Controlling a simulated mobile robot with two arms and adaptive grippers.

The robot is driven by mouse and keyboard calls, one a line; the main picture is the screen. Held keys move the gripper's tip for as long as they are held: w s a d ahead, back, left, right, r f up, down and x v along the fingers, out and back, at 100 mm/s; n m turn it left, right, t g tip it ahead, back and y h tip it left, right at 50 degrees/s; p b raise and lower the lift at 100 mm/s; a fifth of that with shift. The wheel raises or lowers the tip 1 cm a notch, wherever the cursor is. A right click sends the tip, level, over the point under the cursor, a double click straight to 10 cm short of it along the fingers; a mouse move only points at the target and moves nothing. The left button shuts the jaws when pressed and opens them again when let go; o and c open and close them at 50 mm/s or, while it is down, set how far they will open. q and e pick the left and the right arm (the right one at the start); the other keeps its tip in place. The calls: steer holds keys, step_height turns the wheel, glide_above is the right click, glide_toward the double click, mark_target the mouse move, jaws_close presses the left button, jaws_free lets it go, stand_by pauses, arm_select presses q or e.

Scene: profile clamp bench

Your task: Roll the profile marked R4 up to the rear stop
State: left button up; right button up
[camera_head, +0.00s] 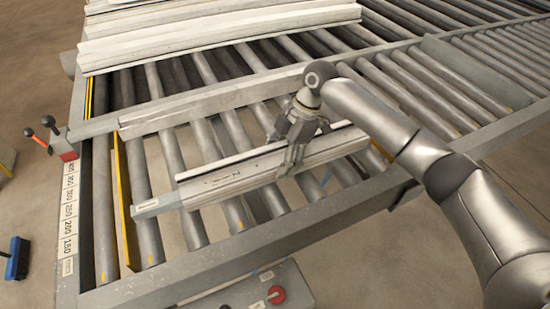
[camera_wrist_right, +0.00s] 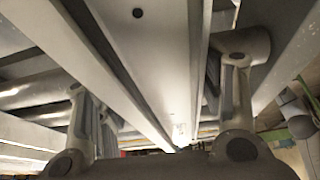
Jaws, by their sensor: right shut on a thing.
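A long white profile (camera_head: 235,175) lies across the rollers in the front bay in the head view. Small dark marks show on its side, but I cannot read R4. My right gripper (camera_head: 292,152) comes down on it from above, right of its middle, and is shut on it. In the right wrist view the profile (camera_wrist_right: 150,50) runs between the two fingers (camera_wrist_right: 160,115). A grey bar (camera_head: 215,101) crosses the rollers behind the profile, with a gap between; I cannot tell whether it is the rear stop. My left gripper is not in view.
A yellow-edged plate (camera_head: 124,200) stands near the profile's left end. More white profiles (camera_head: 215,32) lie at the back. A scale strip (camera_head: 70,210) runs along the left edge. A control box with a red knob (camera_head: 276,294) sits at the front. Bare rollers (camera_head: 173,160) lie behind the profile.

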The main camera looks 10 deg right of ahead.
steer(key=shift+w+d, duration=0.2)
steer(key=shift+d, duration=0.5)
steer(key=shift+w+d, duration=0.25)
steer(key=shift+d, duration=0.4)
steer(key=shift+w+d, duration=0.2)
steer(key=shift+d, duration=0.5)
steer(key=o, duration=1.6)
steer(key=shift+d, duration=0.1)
steer(key=shift+c, duration=0.2)
